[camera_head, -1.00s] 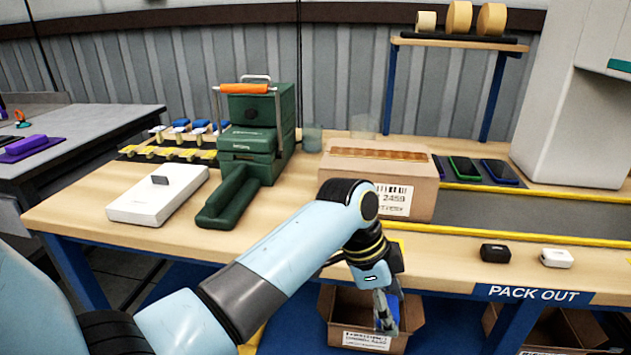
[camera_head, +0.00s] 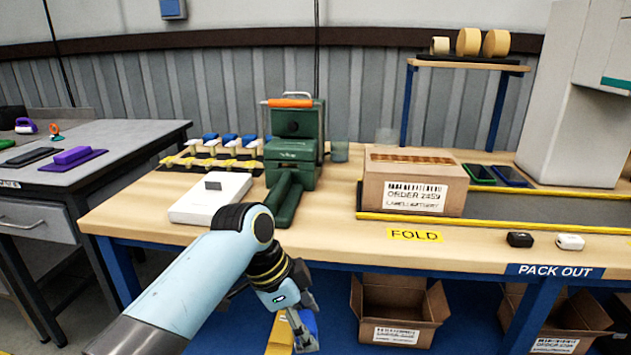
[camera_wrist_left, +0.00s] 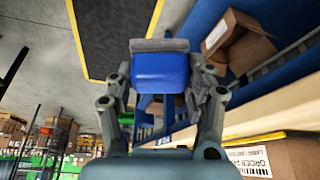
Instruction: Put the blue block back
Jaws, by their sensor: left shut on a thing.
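My left gripper (camera_head: 303,330) is in front of the workbench, below the level of its top. It is shut on the blue block (camera_wrist_left: 160,72), which sits between its fingers in the left wrist view. In the head view only a bit of the block (camera_head: 310,322) shows beside the fingers, and the rest is hidden. The block is held in the air, clear of the bench. My right gripper is in neither view.
The workbench (camera_head: 330,232) holds a white box (camera_head: 210,200), a green press (camera_head: 292,150) and a taped carton (camera_head: 415,185). Open cartons (camera_head: 400,310) sit under the bench. At the left, a grey table (camera_head: 120,150) carries a purple block (camera_head: 72,156) on a mat.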

